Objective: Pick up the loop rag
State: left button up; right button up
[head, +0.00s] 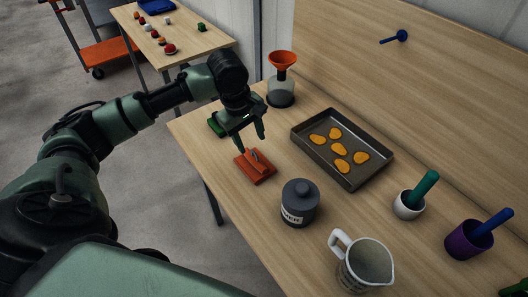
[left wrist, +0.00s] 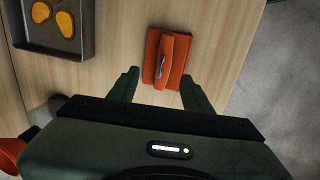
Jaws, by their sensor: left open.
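The loop rag appears to be the folded orange cloth (head: 255,167) with a raised strip on top, lying near the left edge of the wooden table. It also shows in the left wrist view (left wrist: 166,60), just beyond my fingertips. My left gripper (head: 251,141) is open and empty. It points down at the rag, with its fingertips a little above and behind it in the head view. In the left wrist view the two fingers (left wrist: 160,85) stand apart, on either side of the rag's near end. My right gripper is not in view.
A grey lidded jar (head: 299,204) stands close to the rag. A metal tray (head: 342,147) with several orange pieces lies to the right. A bottle with an orange funnel (head: 282,78) and a green object (head: 216,127) are behind. A measuring jug (head: 360,265) stands in front.

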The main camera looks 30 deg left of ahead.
aim_at(254, 158)
pick_arm(q)
jog(key=shift+w+f, duration=0.1)
jog(key=shift+f, duration=0.25)
notch_tip(254, 158, down, 4)
jog(key=shift+a+r+p, duration=0.1)
jog(key=shift+r+p, duration=0.1)
jog(key=shift+p, duration=0.4)
jog(key=shift+w+f, duration=0.15)
jog(key=shift+f, duration=0.45)
jog(key=shift+w+f, duration=0.15)
jog(key=shift+f, duration=0.75)
grip_shut()
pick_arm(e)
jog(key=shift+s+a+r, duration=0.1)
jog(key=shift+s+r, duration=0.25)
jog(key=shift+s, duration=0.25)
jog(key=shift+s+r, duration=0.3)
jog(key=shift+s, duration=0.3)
